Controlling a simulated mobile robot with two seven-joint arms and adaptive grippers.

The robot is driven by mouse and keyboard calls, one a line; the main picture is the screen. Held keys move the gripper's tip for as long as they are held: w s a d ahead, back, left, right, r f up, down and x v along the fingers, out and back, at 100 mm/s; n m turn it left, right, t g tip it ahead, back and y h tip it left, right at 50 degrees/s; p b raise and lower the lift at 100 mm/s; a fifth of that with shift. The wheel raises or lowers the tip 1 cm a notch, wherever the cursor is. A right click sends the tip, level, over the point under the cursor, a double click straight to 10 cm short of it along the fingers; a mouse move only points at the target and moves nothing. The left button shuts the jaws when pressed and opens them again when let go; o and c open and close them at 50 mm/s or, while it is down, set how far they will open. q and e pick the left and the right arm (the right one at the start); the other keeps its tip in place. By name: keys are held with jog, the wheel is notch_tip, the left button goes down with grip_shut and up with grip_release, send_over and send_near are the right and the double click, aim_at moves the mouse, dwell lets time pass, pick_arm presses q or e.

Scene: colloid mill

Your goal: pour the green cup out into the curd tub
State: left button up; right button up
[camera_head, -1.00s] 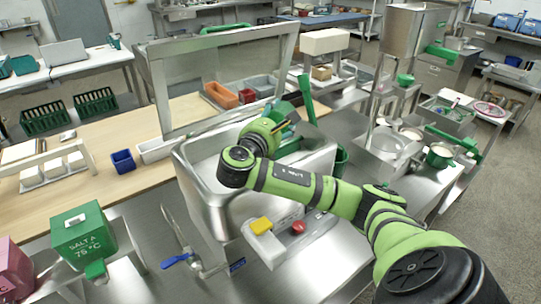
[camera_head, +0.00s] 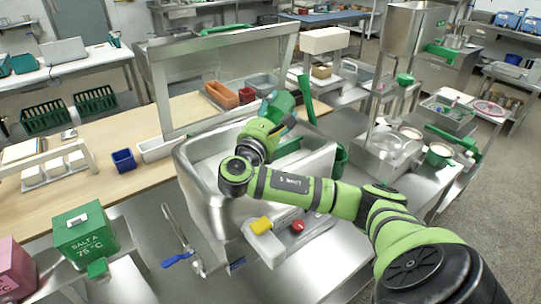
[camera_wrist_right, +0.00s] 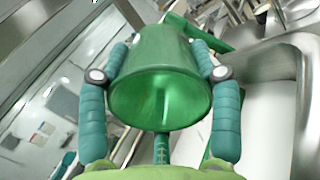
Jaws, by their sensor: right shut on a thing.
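My right gripper (camera_head: 274,103) is shut on the green cup (camera_head: 285,104) above the far side of the steel curd tub (camera_head: 210,193). In the right wrist view the teal fingers (camera_wrist_right: 158,85) press on both sides of the cup (camera_wrist_right: 160,62). The cup's wide mouth faces the wrist camera, and its inside shows green with no clear contents. My wrist and forearm cover part of the tub and of the cup in the head view. My left gripper is not in view.
A clear screen in a steel frame (camera_head: 150,72) stands behind the tub. A green upright handle (camera_head: 306,95) is close to the right of the cup. A control box with a red button (camera_head: 298,226) is at the tub's front.

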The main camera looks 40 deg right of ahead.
aim_at(278, 124)
jog(key=shift+s+a+f+h, duration=0.1)
jog(key=shift+a+f+h, duration=0.05)
jog(key=shift+f+h, duration=0.15)
jog(key=shift+r, duration=0.35)
jog(key=f+y, duration=0.1)
jog(key=d+f+g+y, duration=0.1)
jog(key=f+y, duration=0.2)
jog(key=shift+w+d+f+g, duration=0.3)
jog(key=shift+w, duration=0.1)
jog(key=w+d+f+g+y+p, duration=0.2)
jog(key=d+f+g+y+p, duration=0.4)
jog(key=y, duration=0.8)
jog(key=shift+w+d+f+y, duration=0.3)
jog(key=shift+f, duration=0.3)
jog(key=shift+r, duration=0.1)
dwell(0.7)
